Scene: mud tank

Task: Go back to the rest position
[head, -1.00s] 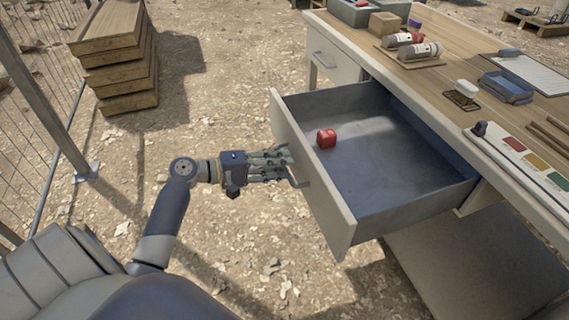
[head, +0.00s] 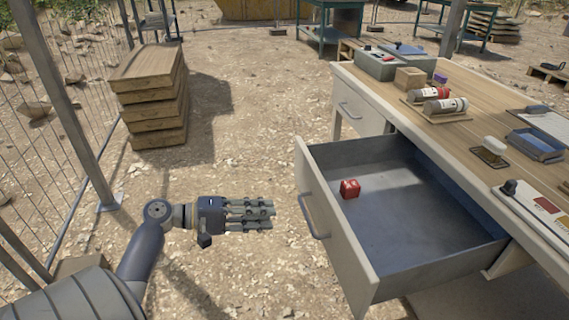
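My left gripper (head: 268,214) is at the lower left of centre in the head view, over the gravel. Its fingers point right, extended and apart, with nothing between them. It is clear of the pulled-out drawer (head: 333,236), with a gap between the fingertips and the drawer's front handle (head: 311,218). The drawer is open, and a small red block (head: 350,188) lies inside near its front left. My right gripper is not in view.
The desk (head: 445,128) stands at the right, with bottles (head: 446,105), a blue tray (head: 536,144) and other items on top. Stacked wooden boards (head: 152,105) and a mesh fence (head: 45,150) are at the left. Open gravel lies between.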

